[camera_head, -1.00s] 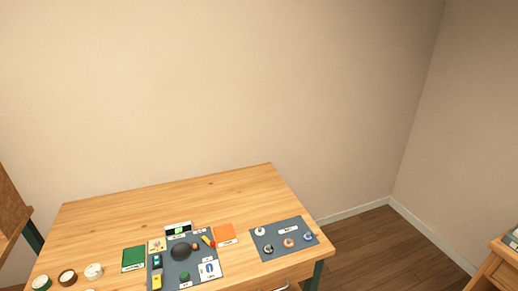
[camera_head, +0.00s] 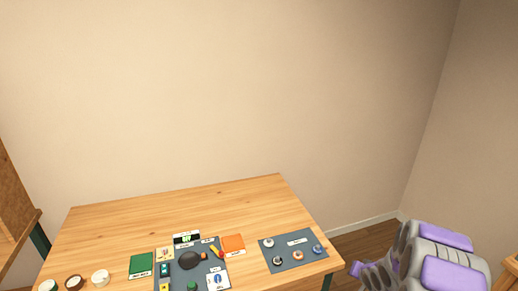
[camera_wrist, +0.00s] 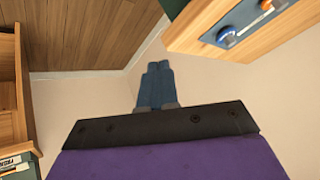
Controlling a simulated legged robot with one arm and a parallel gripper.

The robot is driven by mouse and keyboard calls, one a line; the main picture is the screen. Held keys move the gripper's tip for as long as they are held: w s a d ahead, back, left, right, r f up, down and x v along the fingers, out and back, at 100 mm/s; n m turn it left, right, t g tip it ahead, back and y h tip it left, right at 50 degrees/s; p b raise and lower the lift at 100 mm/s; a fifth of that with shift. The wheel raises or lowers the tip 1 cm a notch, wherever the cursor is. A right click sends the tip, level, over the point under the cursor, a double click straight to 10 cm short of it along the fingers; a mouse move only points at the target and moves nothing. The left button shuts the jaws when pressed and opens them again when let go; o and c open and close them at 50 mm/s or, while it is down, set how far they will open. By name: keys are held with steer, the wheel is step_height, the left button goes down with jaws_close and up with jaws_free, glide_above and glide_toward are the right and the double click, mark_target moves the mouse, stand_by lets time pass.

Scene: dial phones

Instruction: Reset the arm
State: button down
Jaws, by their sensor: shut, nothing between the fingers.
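My arm (camera_head: 430,262), purple and grey, shows at the lower right of the head view, to the right of the wooden table (camera_head: 120,213). In the wrist view my gripper (camera_wrist: 158,75) shows as two blue-grey fingers close together, shut and empty. They extend past a dark plate and a purple wrist part, and touch nothing. Behind them is bare wall. I cannot clearly make out the fingertips in the head view.
The table holds a dark mat (camera_head: 205,281) with small devices, a green pad (camera_head: 141,265), an orange pad (camera_head: 233,243) and a grey mat (camera_head: 292,262) with several knobs. The table's corner is at upper right in the wrist view. A wooden cabinet (camera_wrist: 8,100) stands at left there.

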steer(key=s+a+r+n+g+h, duration=0.15)
steer(key=s+a+r, duration=0.25)
steer(key=s+r, duration=0.4)
steer(key=s+a+r+n+g+h, duration=0.1)
steer(key=s+a+r+g, duration=0.2)
steer(key=s+r, duration=0.5)
steer(key=s+a+r+n+g+y, duration=0.1)
steer(key=s+a+r, duration=0.2)
steer(key=s, duration=0.6)
steer(key=s+a+r+n+g, duration=0.1)
steer(key=s+a+r+g, duration=0.1)
steer(key=s+a, duration=0.3)
steer(key=s+a+r+n+g+y, duration=0.1)
steer(key=s+a+r, duration=0.3)
steer(key=s, duration=0.9)
steer(key=shift+s+r+g+y, duration=0.2)
steer(key=shift+g+y, duration=0.15)
steer(key=shift+g, duration=0.3)
steer(key=shift+a, duration=0.35)
steer(key=shift+d, duration=0.2)
